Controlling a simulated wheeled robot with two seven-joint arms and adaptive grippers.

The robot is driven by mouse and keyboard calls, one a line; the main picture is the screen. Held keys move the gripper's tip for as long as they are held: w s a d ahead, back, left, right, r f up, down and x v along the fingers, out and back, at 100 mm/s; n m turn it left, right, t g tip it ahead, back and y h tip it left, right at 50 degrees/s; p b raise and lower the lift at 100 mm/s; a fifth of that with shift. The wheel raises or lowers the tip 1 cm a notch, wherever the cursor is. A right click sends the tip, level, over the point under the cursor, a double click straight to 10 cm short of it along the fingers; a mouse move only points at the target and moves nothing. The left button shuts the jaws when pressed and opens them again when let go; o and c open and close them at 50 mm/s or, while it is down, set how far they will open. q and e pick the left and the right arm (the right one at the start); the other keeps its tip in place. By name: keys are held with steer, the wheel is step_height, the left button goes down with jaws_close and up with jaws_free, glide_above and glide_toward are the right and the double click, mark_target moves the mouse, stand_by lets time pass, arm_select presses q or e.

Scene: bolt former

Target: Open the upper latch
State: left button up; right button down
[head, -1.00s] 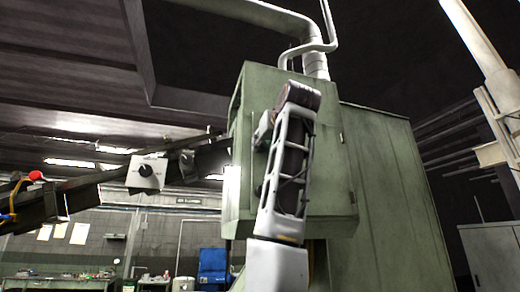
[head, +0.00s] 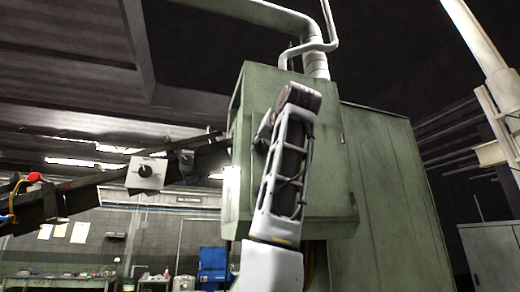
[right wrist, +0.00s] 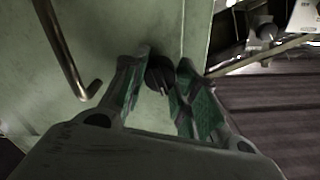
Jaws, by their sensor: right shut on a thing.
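The upper latch (right wrist: 160,74) shows in the right wrist view as a small dark round knob on the green cabinet door. My right gripper (right wrist: 162,92) has its green-padded fingers on either side of the knob and is shut on it. In the head view my right gripper (head: 264,130) is at the left part of the green cabinet's (head: 335,190) front, partly hidden by my own wrist and forearm. The latch itself is hidden there. My left gripper is not in view.
A bent brass-coloured rod handle (right wrist: 70,55) is left of my fingers in the right wrist view. A dark conveyor beam with a white control box (head: 147,173) runs in from the left. A blue object (head: 213,262) and a workbench (head: 60,281) stand far behind.

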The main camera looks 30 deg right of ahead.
stand_by(0.4)
steer(key=shift+m, duration=1.9)
steer(key=c, duration=0.9)
jaws_free()
steer(key=shift+s, duration=0.1)
steer(key=shift+b+v, duration=0.5)
steer(key=shift+v, duration=0.5)
steer(key=shift+b+v, duration=0.8)
steer(key=shift+v, duration=2.2)
